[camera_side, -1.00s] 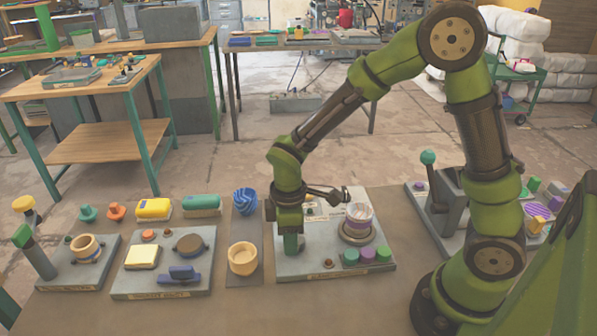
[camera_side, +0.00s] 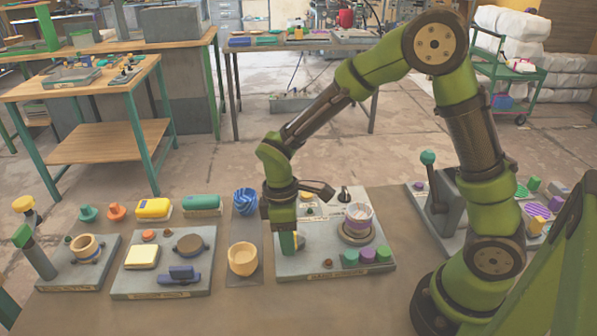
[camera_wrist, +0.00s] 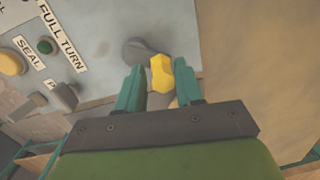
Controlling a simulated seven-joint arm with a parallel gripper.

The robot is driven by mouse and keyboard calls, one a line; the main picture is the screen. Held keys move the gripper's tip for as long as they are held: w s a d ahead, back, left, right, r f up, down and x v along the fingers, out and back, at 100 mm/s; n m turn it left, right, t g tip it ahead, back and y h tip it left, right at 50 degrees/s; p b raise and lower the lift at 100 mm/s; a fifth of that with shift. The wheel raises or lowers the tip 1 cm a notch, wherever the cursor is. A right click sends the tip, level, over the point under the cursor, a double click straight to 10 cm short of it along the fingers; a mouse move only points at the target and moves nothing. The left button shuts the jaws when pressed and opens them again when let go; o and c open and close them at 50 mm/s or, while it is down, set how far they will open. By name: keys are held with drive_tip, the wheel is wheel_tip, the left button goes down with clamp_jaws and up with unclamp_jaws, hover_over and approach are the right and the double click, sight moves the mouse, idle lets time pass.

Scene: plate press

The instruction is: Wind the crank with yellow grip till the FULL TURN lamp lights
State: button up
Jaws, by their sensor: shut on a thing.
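The crank's yellow grip (camera_wrist: 161,76) stands between the two green fingers of my gripper (camera_wrist: 159,68) in the wrist view, and my gripper is shut on it. The dark grey crank arm (camera_wrist: 138,49) runs from the grip up and left over the grey panel (camera_wrist: 95,55). The FULL TURN label (camera_wrist: 62,32) is at upper left, with a dark green round lamp or button (camera_wrist: 45,46) beside it that looks unlit. In the side view my gripper (camera_side: 288,244) is low at the left edge of the grey station (camera_side: 320,268); the grip is mostly hidden there.
A cup with a purple-striped rim (camera_side: 359,217) stands on a round seat on the same station. Green and purple pieces (camera_side: 367,256) sit at its front right. A wooden bowl (camera_side: 242,259) is close on the left. A grey lever stand (camera_side: 447,197) is at right.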

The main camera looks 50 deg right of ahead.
drive_tip(key=shift+w+a+f+n+t, duration=0.1)
drive_tip(key=shift+w+f+n+t, duration=0.25)
drive_tip(key=shift+w, duration=0.25)
drive_tip(key=shift+w+a+f+n+t, duration=0.1)
drive_tip(key=shift+w+f+n+t, duration=0.2)
drive_tip(key=shift+w, duration=0.25)
drive_tip(key=o, duration=0.5)
drive_tip(key=shift+w+d+r, duration=0.1)
drive_tip(key=shift+r, duration=0.9)
drive_tip(key=shift+d+r, duration=0.15)
drive_tip(key=shift+r, duration=2.95)
drive_tip(key=shift+m, duration=0.25)
drive_tip(key=s+d+r+m+t, duration=0.1)
drive_tip(key=s+r+m+t, duration=0.1)
drive_tip(key=s+r+m, duration=0.2)
drive_tip(key=s+d+r+m+t+y, duration=0.1)
drive_tip(key=s+d+r+m+t, duration=0.1)
drive_tip(key=s+r+m, duration=0.2)
drive_tip(key=s+d+r+m+t+y, duration=0.1)
drive_tip(key=s+d+r+m+t, duration=0.1)
drive_tip(key=s+r+m+t, duration=0.1)
drive_tip(key=shift+s+r+m, duration=0.9)
drive_tip(key=shift+s+r, duration=0.15)
drive_tip(key=shift+s, duration=0.2)
